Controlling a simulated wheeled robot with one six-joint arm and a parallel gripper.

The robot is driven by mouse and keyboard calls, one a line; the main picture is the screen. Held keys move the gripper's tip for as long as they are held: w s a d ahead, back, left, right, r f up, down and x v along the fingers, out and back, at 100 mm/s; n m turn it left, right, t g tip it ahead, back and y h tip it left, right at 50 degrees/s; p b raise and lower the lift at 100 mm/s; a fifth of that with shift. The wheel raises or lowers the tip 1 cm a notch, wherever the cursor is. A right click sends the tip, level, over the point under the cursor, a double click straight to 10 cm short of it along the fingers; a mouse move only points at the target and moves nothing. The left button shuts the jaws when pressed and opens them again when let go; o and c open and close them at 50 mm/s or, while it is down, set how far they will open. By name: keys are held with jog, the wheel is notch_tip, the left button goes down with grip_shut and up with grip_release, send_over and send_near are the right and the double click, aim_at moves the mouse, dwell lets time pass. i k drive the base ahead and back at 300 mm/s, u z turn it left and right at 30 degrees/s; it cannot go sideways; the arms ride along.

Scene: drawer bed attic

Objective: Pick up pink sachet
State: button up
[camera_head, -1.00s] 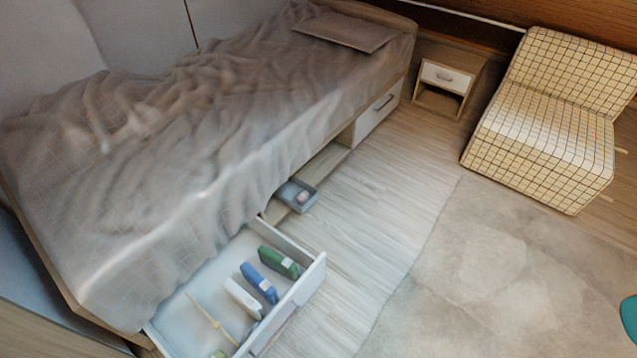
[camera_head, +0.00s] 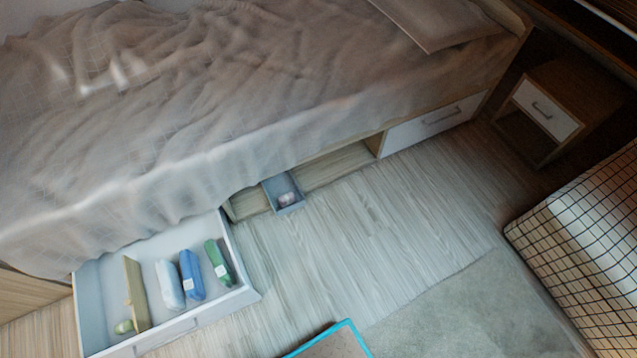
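A small pinkish item (camera_head: 287,198), likely the pink sachet, lies in a small grey tray (camera_head: 294,208) that sticks out from the open shelf under the bed. It is too small to make out clearly. The tray sits to the right of the open drawer. My gripper is not in view.
The white drawer (camera_head: 247,297) is pulled out and holds a green item (camera_head: 217,262), a blue item (camera_head: 192,275), a pale item (camera_head: 169,284) and a wooden divider (camera_head: 136,292). The bed (camera_head: 200,120) stands behind. A nightstand (camera_head: 546,107) and checked chair (camera_head: 590,250) are right. Floor (camera_head: 390,220) between is clear.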

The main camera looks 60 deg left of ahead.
aim_at(289, 198)
jog(key=i, duration=0.9)
jog(key=u, duration=2.35)
